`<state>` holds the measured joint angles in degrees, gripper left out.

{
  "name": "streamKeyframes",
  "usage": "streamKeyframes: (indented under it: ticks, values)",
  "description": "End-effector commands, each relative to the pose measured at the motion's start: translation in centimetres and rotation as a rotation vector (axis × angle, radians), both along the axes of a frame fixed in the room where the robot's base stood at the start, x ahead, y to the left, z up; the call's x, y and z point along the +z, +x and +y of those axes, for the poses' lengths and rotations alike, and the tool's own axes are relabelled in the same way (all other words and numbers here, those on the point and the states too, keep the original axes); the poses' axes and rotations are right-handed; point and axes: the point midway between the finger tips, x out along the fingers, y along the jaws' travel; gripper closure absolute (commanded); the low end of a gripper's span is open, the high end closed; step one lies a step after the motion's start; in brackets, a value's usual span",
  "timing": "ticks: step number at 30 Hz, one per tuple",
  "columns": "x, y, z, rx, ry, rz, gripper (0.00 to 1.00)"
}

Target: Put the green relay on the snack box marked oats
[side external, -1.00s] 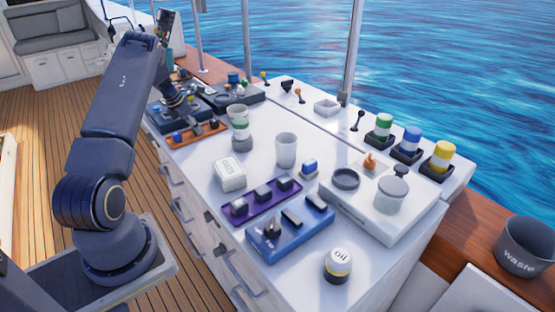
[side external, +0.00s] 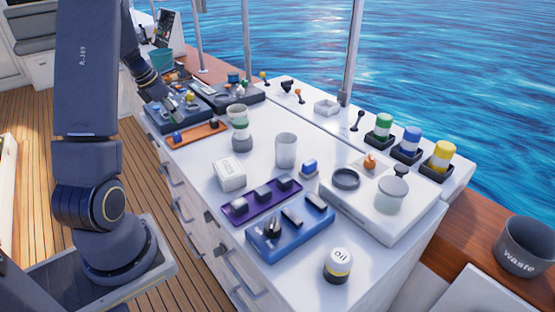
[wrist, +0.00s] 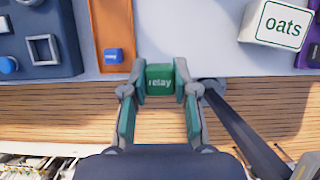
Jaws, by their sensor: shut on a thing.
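The green relay (wrist: 160,82), a small block with white lettering, is held between the fingertips of my gripper (wrist: 160,88) in the wrist view. My gripper is shut on it, above the counter's front edge. The snack box marked oats (wrist: 275,24) is a white box with green letters at the upper right of the wrist view, apart from the relay. In the side view the box (side external: 229,176) sits on the white counter, and my gripper (side external: 167,112) is at the far left, over the blue tray area. I cannot make out the relay there.
An orange tray (wrist: 112,15) with a blue block (wrist: 113,55) lies left of the relay in the wrist view. A purple tray (side external: 240,210) stands beside the box. A jar (side external: 241,138) and a clear cup (side external: 286,150) stand behind it. Bare counter lies between orange tray and box.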

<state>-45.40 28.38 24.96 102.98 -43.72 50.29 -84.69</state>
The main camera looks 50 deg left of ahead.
Motion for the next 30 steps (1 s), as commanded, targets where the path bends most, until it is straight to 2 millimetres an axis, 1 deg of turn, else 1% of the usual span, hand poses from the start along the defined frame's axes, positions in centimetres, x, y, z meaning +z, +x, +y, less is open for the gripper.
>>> streamKeyframes:
  ticks: [2,5,8,11,12,14,15,17,18,21,24,25,28,30]
  values:
    - [0.4,-0.5,-0.6,-0.012,0.001,-0.001,1.00]
    - [0.1,-1.5,-1.8,-0.046,-0.002,-0.001,1.00]
    - [-0.4,-2.4,-4.1,-0.112,-0.003,-0.003,1.00]
    - [0.1,-3.3,-7.9,-0.224,0.001,-0.005,1.00]
    - [0.5,-3.6,-9.8,-0.278,0.001,-0.006,1.00]
    - [1.2,-4.1,-12.6,-0.366,0.003,-0.007,1.00]
    - [1.7,-4.5,-14.5,-0.424,0.005,-0.007,1.00]
    - [2.3,-5.2,-17.3,-0.511,0.006,-0.006,1.00]
    - [2.8,-5.7,-18.9,-0.564,0.005,-0.006,1.00]
    - [3.6,-6.7,-22.4,-0.674,0.004,-0.004,1.00]
    - [4.2,-7.4,-24.5,-0.743,0.004,-0.003,1.00]
    - [4.4,-7.5,-24.9,-0.756,0.004,-0.002,1.00]
    - [5.1,-7.1,-25.6,-0.785,0.002,-0.001,1.00]
    - [5.0,-6.2,-25.4,-0.790,-0.002,0.002,1.00]
